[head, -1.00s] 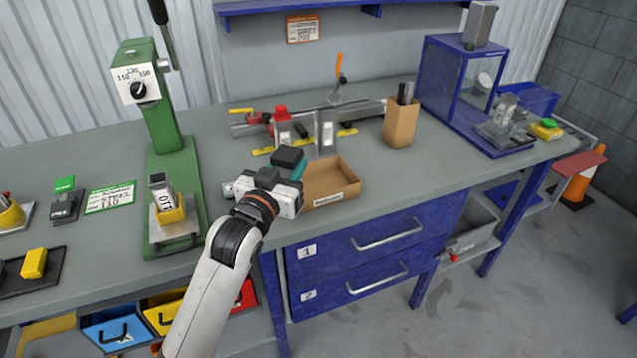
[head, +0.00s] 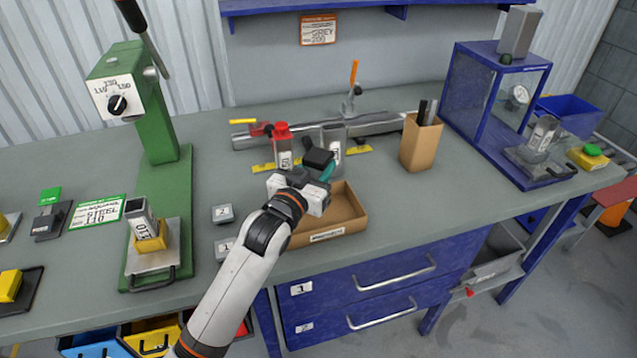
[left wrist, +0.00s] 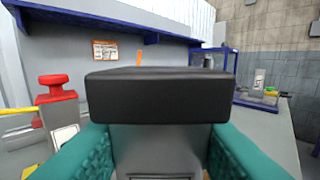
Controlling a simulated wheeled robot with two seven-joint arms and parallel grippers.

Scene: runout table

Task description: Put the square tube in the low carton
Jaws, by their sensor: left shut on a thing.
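My left gripper (head: 323,172), with teal fingers, is shut on a grey piece with a black end (head: 318,157), which I take to be the square tube. In the left wrist view the black end (left wrist: 160,95) fills the middle, with the grey body below it between the teal fingers. The low carton (head: 350,228) is an open, shallow cardboard box near the table's front edge. My right gripper is not in view.
A red-topped container (head: 282,145) and a grey labelled block (head: 334,138) stand close behind the carton. A tall carton (head: 421,145) stands to the right, left of a blue cabinet (head: 500,95). A green press (head: 160,150) is at left. Table right of the low carton is clear.

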